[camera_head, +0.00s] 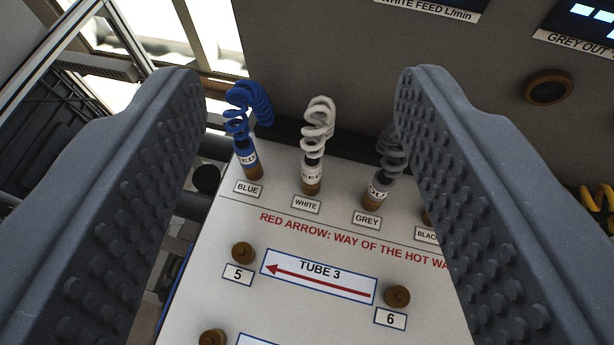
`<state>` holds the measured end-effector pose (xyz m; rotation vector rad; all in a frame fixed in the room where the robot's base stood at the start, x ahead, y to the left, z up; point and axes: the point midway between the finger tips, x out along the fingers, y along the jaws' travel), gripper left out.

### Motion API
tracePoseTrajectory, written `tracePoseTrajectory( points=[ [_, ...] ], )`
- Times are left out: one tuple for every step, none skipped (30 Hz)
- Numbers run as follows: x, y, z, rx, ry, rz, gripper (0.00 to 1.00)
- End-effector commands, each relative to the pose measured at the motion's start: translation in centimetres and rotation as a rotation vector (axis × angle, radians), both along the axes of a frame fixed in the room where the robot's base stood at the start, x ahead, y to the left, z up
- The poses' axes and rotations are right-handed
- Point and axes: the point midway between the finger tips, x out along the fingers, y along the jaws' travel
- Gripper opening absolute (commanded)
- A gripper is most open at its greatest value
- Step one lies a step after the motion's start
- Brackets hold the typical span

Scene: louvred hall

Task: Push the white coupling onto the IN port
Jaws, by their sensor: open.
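My gripper (292,190) is open, with its two dark grey studded fingers wide apart and nothing between them. The white coupling (312,172) sits upright on a labelled place marked WHITE on the panel, beyond and between the fingers, with a coiled white hose (319,122) rising from it. Brown ports show on the panel, beside the numbers 5 (243,253) and 6 (397,297). Between them a label reads TUBE 3 with a red arrow pointing left. No label reading IN is visible.
A blue coupling (247,160) stands left of the white one and a grey coupling (377,190) right of it, partly by my right finger. The pale panel (215,270) slopes towards me. A grey wall (340,50) with displays and a round brown fitting (548,87) stands behind.

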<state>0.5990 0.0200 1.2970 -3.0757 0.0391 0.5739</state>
Motion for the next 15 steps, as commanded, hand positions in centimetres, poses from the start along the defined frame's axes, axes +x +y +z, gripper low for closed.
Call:
tracePoseTrajectory(
  points=[
    [1.9, 0.1, -2.8, -0.001, 0.035, -0.004, 0.50],
    [2.7, 0.1, -4.4, 0.001, 0.051, -0.008, 0.50],
    [3.8, 0.1, -6.7, 0.003, 0.072, -0.013, 0.50],
    [4.5, 0.0, -8.4, 0.003, 0.088, -0.016, 0.50],
    [5.0, 0.0, -10.1, 0.004, 0.102, -0.018, 0.50],
    [5.8, 0.0, -12.3, 0.004, 0.118, -0.022, 0.50],
    [6.3, 0.0, -13.9, 0.004, 0.134, -0.025, 0.50],
    [6.6, 0.0, -15.5, 0.004, 0.146, -0.028, 0.50],
    [7.0, -0.1, -17.6, 0.003, 0.164, -0.030, 0.50],
    [7.1, -0.2, -19.1, 0.002, 0.178, -0.033, 0.50],
    [7.3, -0.2, -20.4, 0.003, 0.186, -0.035, 0.50],
    [7.5, -0.3, -21.8, 0.004, 0.196, -0.038, 0.50],
    [7.5, -0.3, -23.0, 0.005, 0.207, -0.040, 0.50],
    [7.5, -0.3, -24.1, 0.004, 0.216, -0.041, 0.50],
    [7.5, -0.4, -25.2, 0.004, 0.222, -0.042, 0.50]
  ],
)
